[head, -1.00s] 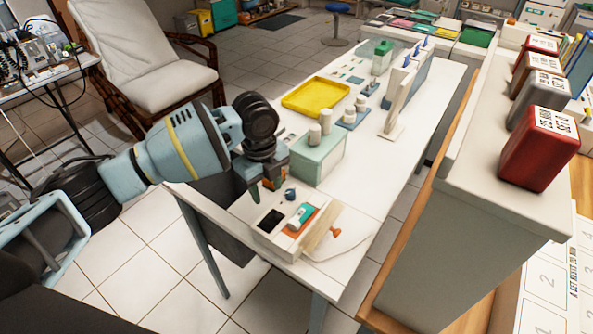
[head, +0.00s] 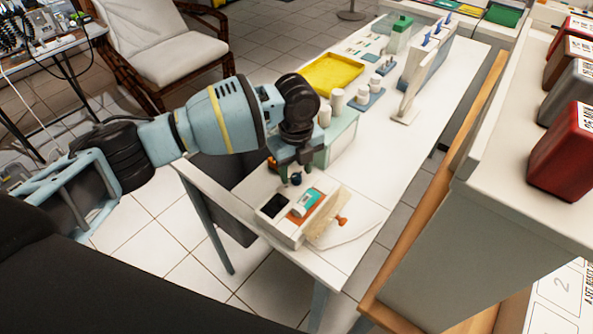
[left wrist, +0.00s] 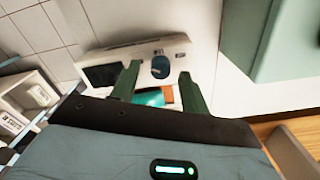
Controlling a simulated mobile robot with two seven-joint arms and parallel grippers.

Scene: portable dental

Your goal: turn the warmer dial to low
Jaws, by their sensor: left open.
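The warmer (head: 283,231) is a small white box near the front end of the white table, with a dark well and a compartment holding a teal and white item. A round dark blue dial (head: 296,179) sits at its far side; its setting is not legible. In the left wrist view the dial (left wrist: 160,67) shows on the white warmer body (left wrist: 130,52). My left gripper (head: 297,174) points down at the dial. In the left wrist view its open green fingers (left wrist: 160,72) appear on either side of the dial; contact cannot be told. My right gripper is not in view.
A pale green box (head: 342,138) with white jars stands close behind my left gripper. A yellow tray (head: 333,74) lies farther back. An orange knob (head: 342,222) is at the warmer's right. A tall cabinet (head: 432,235) stands right of the table.

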